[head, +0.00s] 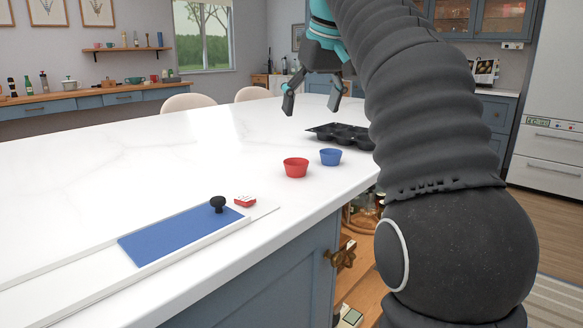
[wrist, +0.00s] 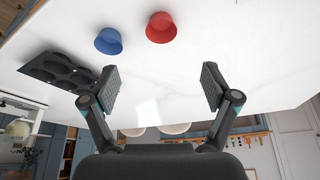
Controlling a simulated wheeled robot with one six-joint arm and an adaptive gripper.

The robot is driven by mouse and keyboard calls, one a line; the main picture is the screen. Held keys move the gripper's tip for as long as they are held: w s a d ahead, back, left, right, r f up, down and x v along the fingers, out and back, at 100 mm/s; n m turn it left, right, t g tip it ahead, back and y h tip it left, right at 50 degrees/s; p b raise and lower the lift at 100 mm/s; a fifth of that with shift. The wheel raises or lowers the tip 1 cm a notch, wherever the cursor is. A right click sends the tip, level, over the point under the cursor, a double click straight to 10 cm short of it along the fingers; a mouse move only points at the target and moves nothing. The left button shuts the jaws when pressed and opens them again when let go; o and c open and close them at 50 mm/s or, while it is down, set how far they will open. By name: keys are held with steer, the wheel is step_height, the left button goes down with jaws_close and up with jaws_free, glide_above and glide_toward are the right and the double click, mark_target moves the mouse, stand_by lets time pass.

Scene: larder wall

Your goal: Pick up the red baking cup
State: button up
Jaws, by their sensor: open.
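The red baking cup (head: 295,168) stands upright on the white counter, left of the blue baking cup (head: 331,157). In the wrist view the red cup (wrist: 161,27) is near the top middle, with the blue cup (wrist: 108,41) to its left. My gripper (head: 312,108) is above the counter, farther back than the cups, near the muffin tin. Its two fingers are spread wide in the wrist view (wrist: 160,88), with nothing between them. The red cup lies beyond the fingertips, apart from them.
A dark muffin tin (head: 342,135) sits behind the blue cup, partly hidden by my arm; it also shows in the wrist view (wrist: 60,72). A blue panel (head: 180,235) with a black knob (head: 217,204) and a small red-and-white block (head: 245,201) lie front left.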

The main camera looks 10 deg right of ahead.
mark_target(297, 159)
steer(key=b+x, duration=0.2)
steer(key=x, duration=1.1)
steer(key=shift+w+a+f, duration=0.15)
steer(key=shift+w+f, duration=0.1)
steer(key=c, duration=1.1)
